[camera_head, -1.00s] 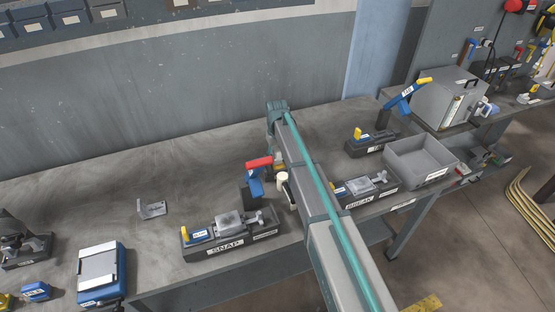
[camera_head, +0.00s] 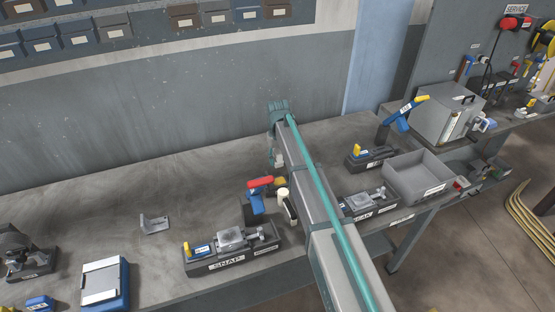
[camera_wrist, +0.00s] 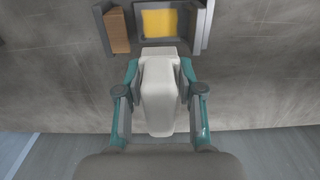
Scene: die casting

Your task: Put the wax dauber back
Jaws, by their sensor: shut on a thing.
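My gripper (camera_wrist: 160,78) is shut on a pale, tapered block (camera_wrist: 158,100), which seems to be the wax dauber. Its far end is at a dark grey holder (camera_wrist: 197,40) with a yellow pad (camera_wrist: 160,23) and a brown block (camera_wrist: 118,31). I cannot tell whether the held block touches the holder or is above it. In the head view my arm hides most of the gripper and the held block.
The SNAP fixture (camera_head: 232,250) is at the front; a grey bin (camera_head: 418,177) stands at right. The bench behind the metal bracket (camera_head: 154,224) is clear.

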